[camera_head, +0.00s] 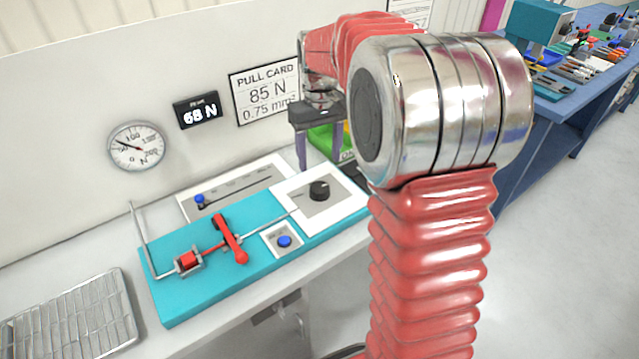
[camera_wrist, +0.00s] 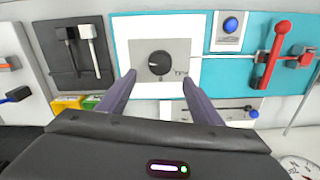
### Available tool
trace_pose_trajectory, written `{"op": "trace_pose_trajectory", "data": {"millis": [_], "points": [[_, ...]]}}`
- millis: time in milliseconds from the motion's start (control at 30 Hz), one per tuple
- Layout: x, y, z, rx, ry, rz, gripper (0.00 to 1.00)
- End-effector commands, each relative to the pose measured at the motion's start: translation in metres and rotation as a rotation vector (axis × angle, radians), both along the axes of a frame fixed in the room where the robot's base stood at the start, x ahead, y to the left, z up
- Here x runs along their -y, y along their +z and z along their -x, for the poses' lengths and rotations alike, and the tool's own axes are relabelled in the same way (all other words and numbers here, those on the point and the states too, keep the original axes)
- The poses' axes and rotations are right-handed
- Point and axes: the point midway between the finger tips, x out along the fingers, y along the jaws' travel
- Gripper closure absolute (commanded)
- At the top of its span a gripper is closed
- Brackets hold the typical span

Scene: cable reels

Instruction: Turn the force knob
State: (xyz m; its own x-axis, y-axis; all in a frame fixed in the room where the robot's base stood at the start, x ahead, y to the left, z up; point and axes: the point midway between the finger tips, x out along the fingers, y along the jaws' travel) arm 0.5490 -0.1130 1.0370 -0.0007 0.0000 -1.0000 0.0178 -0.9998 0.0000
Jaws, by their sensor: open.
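The force knob (camera_head: 319,190) is a black round knob on a grey plate with a white surround, at the right end of the teal bench fixture (camera_head: 170,306). In the wrist view the knob (camera_wrist: 159,63) shows a small pale pointer mark. It lies between the lines of my two fingers, just past their tips. My gripper (camera_wrist: 160,80) is open and empty. In the head view my gripper (camera_head: 319,166) hangs above and behind the knob, apart from it. A display (camera_head: 198,111) reads 68 N. The pull card (camera_head: 265,90) reads 85 N, 0.75 mm².
A red lever (camera_head: 230,240) and a blue button (camera_head: 284,241) are on the fixture, left of the knob. A slider panel (camera_head: 236,187) lies behind it. A round gauge (camera_head: 136,147) is on the wall. A wire tray (camera_head: 75,318) is at the left. Green and yellow bins (camera_wrist: 78,102) are near my gripper.

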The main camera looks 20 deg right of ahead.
Motion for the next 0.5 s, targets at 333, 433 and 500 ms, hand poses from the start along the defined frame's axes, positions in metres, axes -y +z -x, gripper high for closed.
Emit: {"op": "trace_pose_trajectory", "data": {"millis": [333, 433, 500], "points": [[0.000, -0.055, 0.001, -0.003, 0.000, -0.001, 0.41], [0.000, -0.070, 0.001, -0.002, 0.000, -0.001, 0.41], [0.000, -0.080, 0.001, -0.003, 0.000, -0.001, 0.41]]}}
